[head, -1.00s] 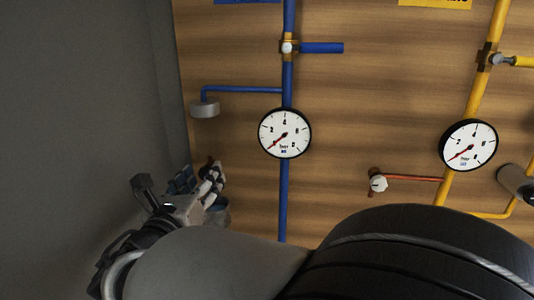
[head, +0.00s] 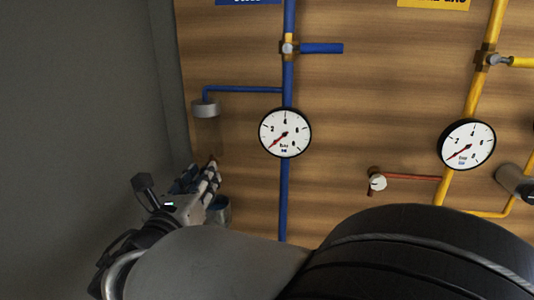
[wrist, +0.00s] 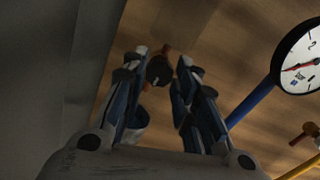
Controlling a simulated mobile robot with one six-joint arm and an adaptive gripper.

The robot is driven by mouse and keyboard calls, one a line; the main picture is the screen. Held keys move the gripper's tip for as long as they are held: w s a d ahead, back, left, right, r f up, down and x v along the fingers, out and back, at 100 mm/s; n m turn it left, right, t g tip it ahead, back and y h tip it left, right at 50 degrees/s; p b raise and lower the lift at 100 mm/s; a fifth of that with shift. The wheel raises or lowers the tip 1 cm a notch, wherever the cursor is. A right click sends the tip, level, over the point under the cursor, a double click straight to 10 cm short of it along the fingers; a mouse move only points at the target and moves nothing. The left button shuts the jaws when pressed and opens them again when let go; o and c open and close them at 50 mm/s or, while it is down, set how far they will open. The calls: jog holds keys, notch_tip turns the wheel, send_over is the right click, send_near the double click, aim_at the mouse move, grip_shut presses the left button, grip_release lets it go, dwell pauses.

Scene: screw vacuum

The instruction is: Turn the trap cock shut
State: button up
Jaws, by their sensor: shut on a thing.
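My gripper (head: 207,174) is at the lower left of the wooden panel, below a grey cap (head: 204,108) on the blue branch pipe. A faint clear cylinder (head: 205,135) hangs under the cap. In the wrist view my gripper (wrist: 162,66) is shut on a small dark rounded piece with copper-coloured ends, seemingly the trap cock (wrist: 159,71). The fingers hide much of it, so its handle angle is unclear. A small copper-brown end (head: 213,158) shows above the fingertips in the head view.
A grey-blue cup-like thing (head: 221,209) is just below my gripper. A grey wall (head: 80,100) stands close on the left. A blue pipe (head: 285,200) with a round gauge (head: 285,132) is to the right, and yellow pipes (head: 470,100) are farther right.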

jog(key=shift+b, duration=0.3)
jog(key=m+b, duration=0.8)
jog(key=b, duration=0.3)
jog(key=m+b, duration=0.9)
jog(key=b, duration=0.3)
jog(key=shift+d+f, duration=0.15)
jog(key=shift+d, duration=0.05)
jog(key=shift+m, duration=0.3)
jog(key=o, duration=1)
jog(key=shift+o, duration=0.2)
